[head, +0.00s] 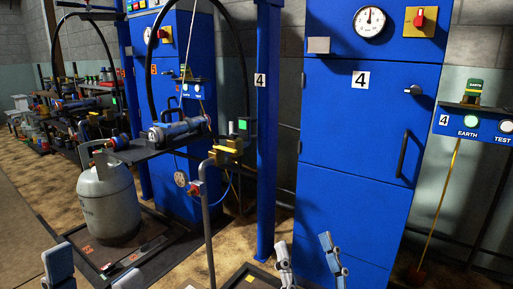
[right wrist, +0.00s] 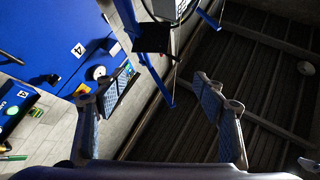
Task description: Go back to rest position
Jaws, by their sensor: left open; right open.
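My left gripper (head: 94,272) shows at the lower left edge of the head view, its two grey-blue fingers apart with nothing held between them. My right gripper (head: 308,262) shows at the bottom, right of centre, in front of the blue cabinet (head: 352,150). Its fingers are also spread and empty. In the right wrist view the same gripper (right wrist: 155,100) has its two fingers wide apart with nothing between them. The rest of both arms is mostly out of view.
A grey gas cylinder (head: 108,205) stands on a dark scale platform (head: 165,238) at the left. A blue post (head: 268,130) rises left of the cabinet. An earth test box (head: 480,122) is at the right. More filling stations stand at the far left.

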